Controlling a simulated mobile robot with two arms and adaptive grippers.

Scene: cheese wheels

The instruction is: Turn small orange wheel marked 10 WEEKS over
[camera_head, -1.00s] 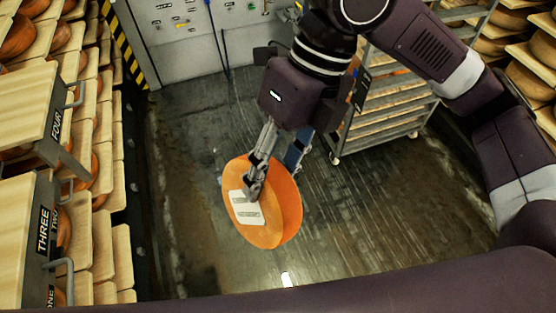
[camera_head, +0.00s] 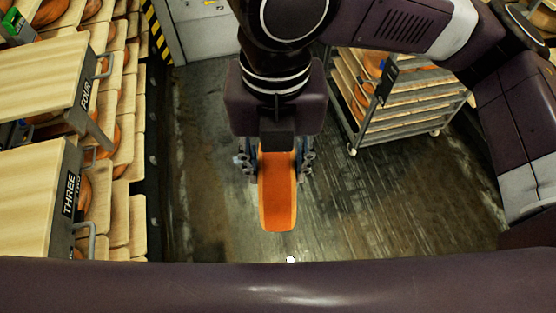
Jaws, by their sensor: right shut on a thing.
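My right gripper (camera_head: 276,165) points down in mid-air in the middle of the view and is shut on a small orange cheese wheel (camera_head: 278,205). One finger is on each flat side of the wheel. The wheel stands on edge, with its orange rim facing me. Its flat faces and any label are turned out of sight. The wheel hangs above the wet floor, clear of the shelves. My left gripper is not in view.
Wooden shelves with cheese wheels line the left, with steps marked FOUR (camera_head: 86,95) and THREE (camera_head: 69,194) in front. A metal rack trolley (camera_head: 398,125) with boards stands at the back right. The dark floor (camera_head: 400,205) between is open.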

